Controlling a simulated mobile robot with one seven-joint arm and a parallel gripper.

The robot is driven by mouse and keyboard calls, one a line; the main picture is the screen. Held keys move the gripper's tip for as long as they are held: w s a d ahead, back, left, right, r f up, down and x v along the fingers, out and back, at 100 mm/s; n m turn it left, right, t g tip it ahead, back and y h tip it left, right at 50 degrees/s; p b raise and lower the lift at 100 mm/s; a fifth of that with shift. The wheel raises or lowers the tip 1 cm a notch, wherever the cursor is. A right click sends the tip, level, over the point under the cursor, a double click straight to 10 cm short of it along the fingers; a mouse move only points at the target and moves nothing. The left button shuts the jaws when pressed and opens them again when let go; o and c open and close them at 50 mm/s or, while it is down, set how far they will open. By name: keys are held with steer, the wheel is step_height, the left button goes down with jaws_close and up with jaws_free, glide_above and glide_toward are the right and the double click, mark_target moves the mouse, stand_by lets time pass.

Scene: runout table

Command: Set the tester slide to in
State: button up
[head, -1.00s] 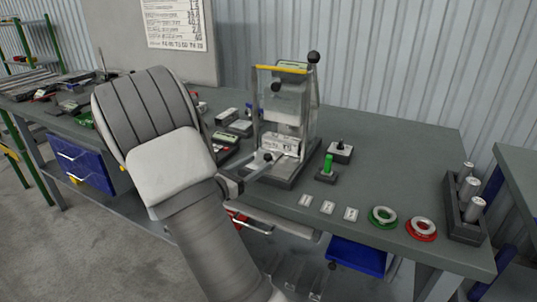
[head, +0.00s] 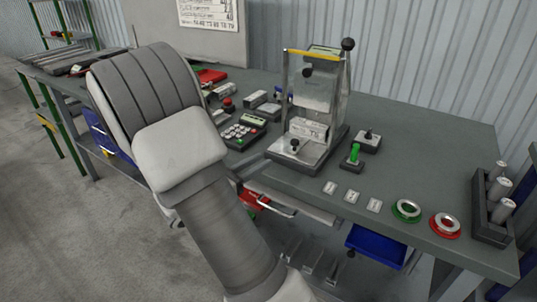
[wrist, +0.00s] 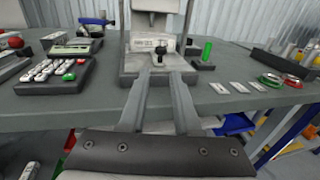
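The tester (head: 318,85) stands on the bench with a clear upright panel, a yellow top edge and a black ball-topped lever at its right. At its foot is a pale block; in front of it is the slide's black knob (head: 295,147), on a metal plate. In the wrist view the knob (wrist: 160,58) stands upright just beyond my fingertips, lined up between them. My gripper (wrist: 159,80) is open and empty, its two fingers apart and pointing at the tester. In the head view my arm hides most of it. I cannot tell how far in the slide sits.
A keypad (head: 243,132) lies left of the tester; a green-handled switch (head: 354,154) stands right. White labels, a green ring (head: 406,210), a red ring (head: 445,226) and a cylinder rack (head: 493,210) lie further right. A blue drawer (head: 376,246) sits below the bench edge.

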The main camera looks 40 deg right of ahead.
steer(key=r+p, duration=0.1)
steer(key=p, duration=0.1)
steer(key=r+y+p, duration=0.1)
steer(key=p, duration=0.1)
steer(key=r+n+t+y+p, duration=0.1)
steer(key=p, duration=0.1)
steer(key=shift+s+d+r+p, duration=0.1)
steer(key=shift+s+r+p, duration=0.2)
steer(key=shift+r+p, duration=0.1)
jaws_close()
steer(key=n+y+p, duration=0.1)
steer(key=y+p, duration=0.3)
steer(key=p, duration=0.7)
glide_toward(292, 145)
steer(key=d+f, duration=0.2)
steer(key=f, duration=0.1)
steer(key=shift+f, duration=0.15)
steer(key=shift+w+d+p, duration=0.2)
steer(key=shift+w+d, duration=0.05)
steer(key=shift+d, duration=0.3)
steer(key=shift+w+d+p, duration=0.15)
steer(key=shift+w+d, duration=0.1)
steer(key=shift+d, duration=0.3)
steer(key=shift+w+d, duration=0.3)
steer(key=shift+d, duration=0.25)
steer(key=shift+d, duration=0.15)
